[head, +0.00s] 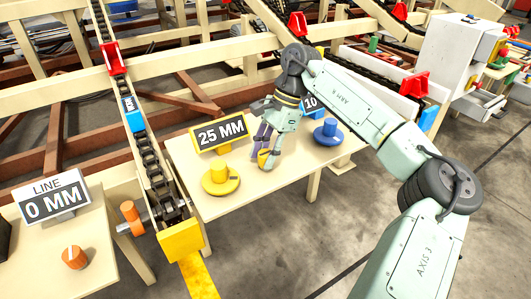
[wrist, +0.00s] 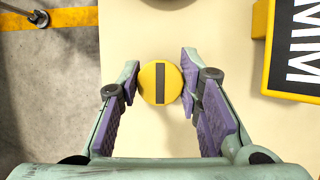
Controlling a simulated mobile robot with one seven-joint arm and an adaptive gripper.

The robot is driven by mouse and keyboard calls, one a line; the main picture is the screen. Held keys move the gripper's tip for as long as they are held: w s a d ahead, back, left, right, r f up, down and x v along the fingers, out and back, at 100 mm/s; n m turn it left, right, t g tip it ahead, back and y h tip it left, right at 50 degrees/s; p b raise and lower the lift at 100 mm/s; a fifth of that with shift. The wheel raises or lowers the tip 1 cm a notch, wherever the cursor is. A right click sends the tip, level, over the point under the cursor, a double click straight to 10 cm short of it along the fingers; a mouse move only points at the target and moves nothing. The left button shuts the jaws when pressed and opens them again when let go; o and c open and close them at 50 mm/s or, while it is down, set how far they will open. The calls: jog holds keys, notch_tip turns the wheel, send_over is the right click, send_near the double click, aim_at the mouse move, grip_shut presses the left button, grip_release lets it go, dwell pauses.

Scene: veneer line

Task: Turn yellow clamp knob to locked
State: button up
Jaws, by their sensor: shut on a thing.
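The yellow clamp knob (wrist: 147,84) is a round yellow cap with a dark stripe across its top. In the wrist view the stripe runs straight up and down the picture. My gripper (wrist: 161,84) has its purple-padded fingers on the left and right sides of the knob, touching it. In the head view my gripper (head: 265,152) reaches down to the cream table, and its fingers partly hide the knob (head: 263,160). No lock or unlock marking is readable.
A yellow disc with a post (head: 220,179) stands left of my gripper, below the 25 MM sign (head: 219,133). A blue disc with a post (head: 328,132) is to the right. An orange knob (head: 74,257) sits on the LINE table.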

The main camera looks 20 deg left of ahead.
jog(key=m+b, duration=0.1)
jog(key=m, duration=0.1)
jog(key=m+t+y, duration=0.1)
jog(key=m, duration=0.1)
jog(key=shift+f+m+t+b, duration=0.1)
jog(key=shift+m+t+b, duration=0.2)
jog(key=shift+m+b, duration=0.1)
jog(key=m+b, duration=0.1)
jog(key=m, duration=0.1)
jog(key=m+t+b, duration=0.1)
jog(key=m, duration=0.1)
jog(key=shift+m+t+y, duration=0.3)
jog(key=m+t+b, duration=0.1)
jog(key=m+b, duration=0.2)
jog(key=m, duration=0.1)
jog(key=shift+f+t, duration=0.1)
jog(key=shift+t, duration=0.3)
jog(key=shift+m+t+h+b, duration=0.6)
jog(key=shift+m+b, duration=0.75)
jog(key=shift+m, duration=0.95)
jog(key=shift+r, duration=0.2)
jog(key=o, duration=1.1)
jog(key=shift+o, duration=0.2)
